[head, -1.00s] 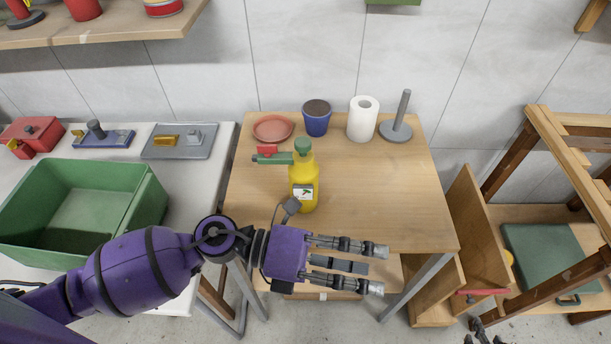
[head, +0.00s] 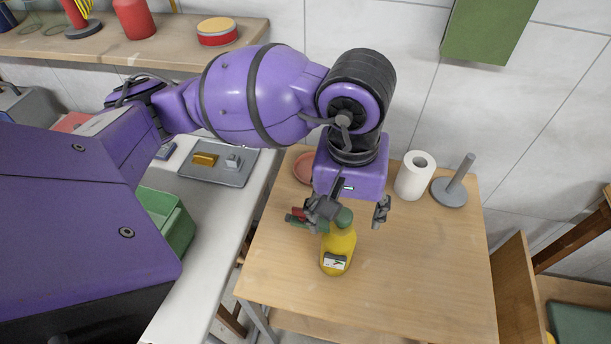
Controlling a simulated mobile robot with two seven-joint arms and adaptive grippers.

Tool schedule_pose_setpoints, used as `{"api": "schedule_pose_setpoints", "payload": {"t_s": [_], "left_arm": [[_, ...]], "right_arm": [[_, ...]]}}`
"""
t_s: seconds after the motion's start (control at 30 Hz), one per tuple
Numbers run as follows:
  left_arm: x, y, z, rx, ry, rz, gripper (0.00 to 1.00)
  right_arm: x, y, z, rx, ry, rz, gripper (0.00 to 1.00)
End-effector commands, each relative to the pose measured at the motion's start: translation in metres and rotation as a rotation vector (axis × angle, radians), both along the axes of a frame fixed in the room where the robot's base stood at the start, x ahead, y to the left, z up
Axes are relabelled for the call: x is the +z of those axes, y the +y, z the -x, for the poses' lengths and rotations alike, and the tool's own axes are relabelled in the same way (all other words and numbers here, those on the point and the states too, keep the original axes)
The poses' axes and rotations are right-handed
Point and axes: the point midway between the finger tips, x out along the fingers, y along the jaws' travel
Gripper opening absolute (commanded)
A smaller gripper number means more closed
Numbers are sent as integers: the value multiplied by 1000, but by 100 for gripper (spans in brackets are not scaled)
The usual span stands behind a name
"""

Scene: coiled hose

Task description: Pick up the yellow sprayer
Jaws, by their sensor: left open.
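The yellow sprayer (head: 338,250) stands upright on the wooden table, with its label facing me. Its green top and its nozzle, green with a red part, point to the left. My left gripper (head: 351,212) is over the top of the sprayer, pointing down. It is open, with fingers to the left and right of the green top. The left fingers overlap the nozzle in the picture, and I cannot tell whether they touch it. My right gripper is not in view.
The wooden table (head: 430,270) is clear in front and to the right. A paper roll (head: 413,180) and a grey stand (head: 452,188) are at the back right. A red saucer (head: 303,166) is partly hidden by my arm. A green crate (head: 172,220) is on the left.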

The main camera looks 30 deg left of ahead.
Motion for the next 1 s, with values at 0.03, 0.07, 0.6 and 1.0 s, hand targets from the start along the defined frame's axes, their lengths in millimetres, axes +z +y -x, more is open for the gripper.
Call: {"api": "schedule_pose_setpoints", "payload": {"t_s": [0.03,0.07,0.6,1.0], "left_arm": [[-7,3,4,1,18,-22,68],[-9,5,6,1,25,-31,68],[-69,5,8,6,42,-54,68],[-91,5,7,5,40,-53,68]], "right_arm": [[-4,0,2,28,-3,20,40],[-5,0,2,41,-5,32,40],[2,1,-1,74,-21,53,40],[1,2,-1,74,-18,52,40]]}}
